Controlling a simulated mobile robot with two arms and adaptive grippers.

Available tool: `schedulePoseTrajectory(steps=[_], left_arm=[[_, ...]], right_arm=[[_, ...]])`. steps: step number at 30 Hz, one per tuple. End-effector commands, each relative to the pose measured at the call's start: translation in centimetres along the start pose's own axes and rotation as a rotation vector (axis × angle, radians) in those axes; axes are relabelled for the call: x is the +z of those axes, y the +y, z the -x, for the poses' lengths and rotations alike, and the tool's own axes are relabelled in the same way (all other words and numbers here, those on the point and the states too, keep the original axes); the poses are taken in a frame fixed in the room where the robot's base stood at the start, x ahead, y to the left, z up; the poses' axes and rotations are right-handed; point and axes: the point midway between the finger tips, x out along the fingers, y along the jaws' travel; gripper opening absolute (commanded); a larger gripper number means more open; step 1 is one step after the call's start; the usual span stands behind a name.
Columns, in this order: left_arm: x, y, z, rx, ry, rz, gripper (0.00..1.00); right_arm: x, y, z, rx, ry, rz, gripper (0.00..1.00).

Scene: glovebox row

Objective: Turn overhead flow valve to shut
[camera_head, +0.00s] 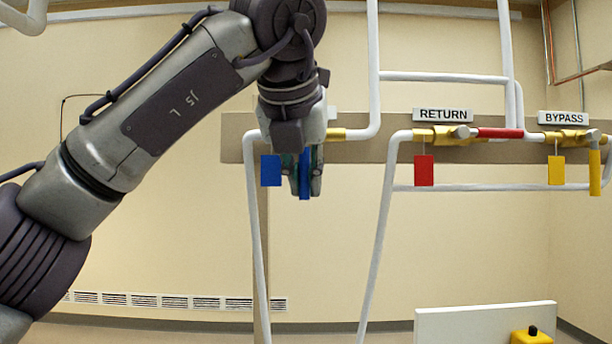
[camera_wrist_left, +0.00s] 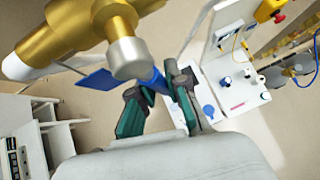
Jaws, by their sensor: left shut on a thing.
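The blue valve handle (camera_head: 304,174) hangs straight down from the overhead pipe. My left gripper (camera_head: 303,188) is shut on it, with a finger on each side. In the left wrist view the blue handle (camera_wrist_left: 154,77) runs from the brass valve body (camera_wrist_left: 85,32) to between the fingers of my left gripper (camera_wrist_left: 156,88). A blue tag (camera_head: 271,171) hangs just left of the handle. My arm hides most of this valve and its label in the head view. My right gripper is not in view.
To the right, the RETURN valve (camera_head: 448,134) has a red handle (camera_head: 500,133) lying along the pipe. The BYPASS valve (camera_head: 572,137) has a yellow handle (camera_head: 595,172) hanging down. White pipes (camera_head: 376,240) run down the wall. A white panel (camera_head: 470,325) stands low at right.

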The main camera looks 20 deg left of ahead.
Motion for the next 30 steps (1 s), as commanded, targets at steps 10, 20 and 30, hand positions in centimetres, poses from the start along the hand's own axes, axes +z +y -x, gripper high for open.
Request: schedulePoseTrajectory(steps=[10, 20, 30], left_arm=[[-0.1, 0.0, -0.1, 0.002, 0.003, -0.002, 0.40], [0.0, 0.0, 0.2, 0.000, 0.001, 0.000, 0.40], [0.0, -0.1, 6.1, -0.001, -0.002, 0.000, 0.40]], right_arm=[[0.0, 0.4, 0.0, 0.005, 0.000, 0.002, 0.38], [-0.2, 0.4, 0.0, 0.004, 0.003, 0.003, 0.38], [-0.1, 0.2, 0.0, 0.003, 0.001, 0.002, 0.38]])
